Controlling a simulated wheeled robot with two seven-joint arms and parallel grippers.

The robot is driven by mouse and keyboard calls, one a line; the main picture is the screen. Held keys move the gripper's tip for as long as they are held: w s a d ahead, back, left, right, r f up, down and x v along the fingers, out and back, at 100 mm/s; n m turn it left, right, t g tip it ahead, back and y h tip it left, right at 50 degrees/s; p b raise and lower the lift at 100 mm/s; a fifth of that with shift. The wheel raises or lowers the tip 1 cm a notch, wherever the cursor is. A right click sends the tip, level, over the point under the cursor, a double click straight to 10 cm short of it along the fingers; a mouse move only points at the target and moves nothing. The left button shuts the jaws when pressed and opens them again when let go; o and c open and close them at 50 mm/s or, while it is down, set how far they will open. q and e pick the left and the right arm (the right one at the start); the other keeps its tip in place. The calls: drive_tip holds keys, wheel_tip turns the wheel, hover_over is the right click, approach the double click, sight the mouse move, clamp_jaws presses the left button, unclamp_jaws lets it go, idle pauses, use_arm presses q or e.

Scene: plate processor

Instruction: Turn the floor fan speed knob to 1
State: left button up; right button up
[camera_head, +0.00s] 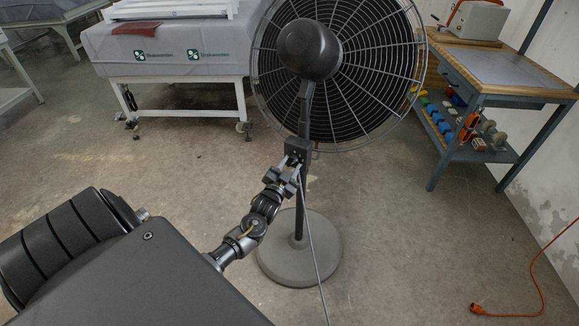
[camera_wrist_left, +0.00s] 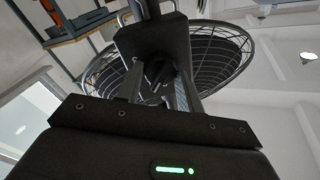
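The floor fan (camera_head: 345,75) stands in the middle of the head view with its back to me, on a pole and a round grey base (camera_head: 300,262). Its dark control box (camera_head: 298,147) is on the pole below the fan head. In the left wrist view a dark knob (camera_wrist_left: 156,74) shows on the box (camera_wrist_left: 152,42). My left gripper (camera_head: 290,170) is at the box. Its fingers (camera_wrist_left: 160,88) are apart, one on each side of the knob, with a gap visible. Contact and the knob's speed marks cannot be made out. My right gripper is not in view.
A grey cable (camera_head: 312,240) hangs from the box past my gripper to the floor. A covered table (camera_head: 170,50) stands back left and a workbench (camera_head: 510,75) back right. An orange cable (camera_head: 535,275) lies at right. The floor around the base is clear.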

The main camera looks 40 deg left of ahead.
use_arm(q)
drive_tip(key=o, duration=0.4)
drive_tip(key=v, duration=1)
drive_tip(key=shift+s, duration=0.4)
drive_tip(key=shift+f, duration=0.1)
